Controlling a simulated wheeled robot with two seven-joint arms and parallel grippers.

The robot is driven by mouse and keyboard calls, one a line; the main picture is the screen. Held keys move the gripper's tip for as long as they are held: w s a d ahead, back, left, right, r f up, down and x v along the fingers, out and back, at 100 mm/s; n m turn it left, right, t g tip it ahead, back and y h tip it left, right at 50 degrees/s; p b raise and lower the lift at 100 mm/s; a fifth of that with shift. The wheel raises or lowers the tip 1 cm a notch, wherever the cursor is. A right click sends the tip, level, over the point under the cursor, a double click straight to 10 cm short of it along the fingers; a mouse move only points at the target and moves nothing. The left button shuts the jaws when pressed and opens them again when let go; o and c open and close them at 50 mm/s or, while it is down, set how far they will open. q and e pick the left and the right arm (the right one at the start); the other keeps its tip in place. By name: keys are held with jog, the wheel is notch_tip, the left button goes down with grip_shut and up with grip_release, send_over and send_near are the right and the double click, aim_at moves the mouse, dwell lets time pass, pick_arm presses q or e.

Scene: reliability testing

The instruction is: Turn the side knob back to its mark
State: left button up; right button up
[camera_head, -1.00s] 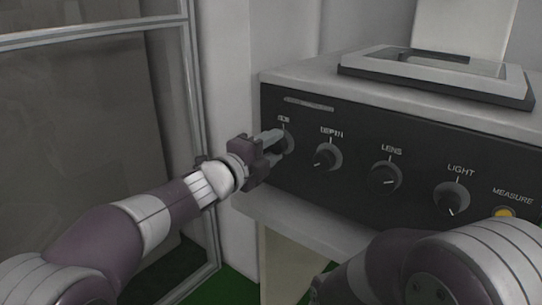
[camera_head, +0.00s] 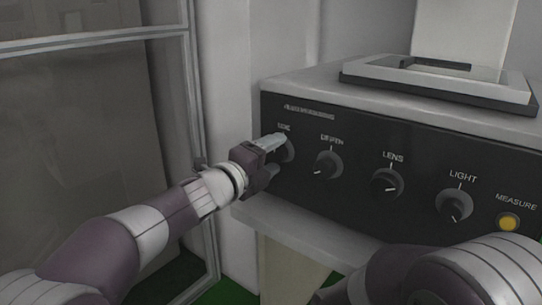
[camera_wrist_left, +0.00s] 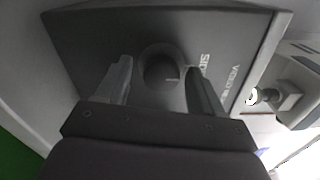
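The side knob (camera_head: 287,151) is a dark round knob at the left end of the black instrument panel (camera_head: 355,195), under the label SIDE. My left gripper (camera_head: 276,157) is at this knob, partly covering it. In the left wrist view the knob (camera_wrist_left: 158,68) lies between the two spread fingers of my left gripper (camera_wrist_left: 160,85), with a visible gap on each side. A short light line shows at the knob's edge towards the lettering; I cannot tell whether it is on the knob or panel. My right gripper is not in view; only my right arm shows.
To the right on the panel are the depth knob (camera_head: 328,165), lens knob (camera_head: 387,182), light knob (camera_head: 454,205) and yellow measure button (camera_head: 508,222). A flat framed plate (camera_head: 440,78) lies on top. A glazed door frame (camera_head: 190,130) stands left of my left arm.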

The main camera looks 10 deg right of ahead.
pick_arm(q)
jog(key=p+v, duration=0.1)
jog(key=v, duration=1.1)
jog(key=shift+s+a+p, duration=0.25)
jog(key=shift+a+p, duration=0.05)
jog(key=shift+p, duration=0.05)
